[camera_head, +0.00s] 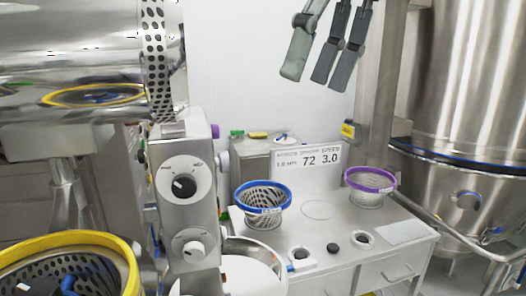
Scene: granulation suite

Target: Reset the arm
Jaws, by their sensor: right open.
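My right gripper (316,74) hangs in from the top edge of the head view, right of the middle. Its dark grey fingers point down and stand apart, with nothing between them. It shows in front of the pale wall, above the bench in the picture and apart from everything on it. The rest of the right arm is cut off by the top edge. My left gripper does not show.
A blue-rimmed basket (262,197) and a purple-rimmed basket (370,181) stand on the bench (291,236) with a display (307,160). A steel control column (187,205), yellow-rimmed basket (126,248) and large steel vessel (470,75) flank it.

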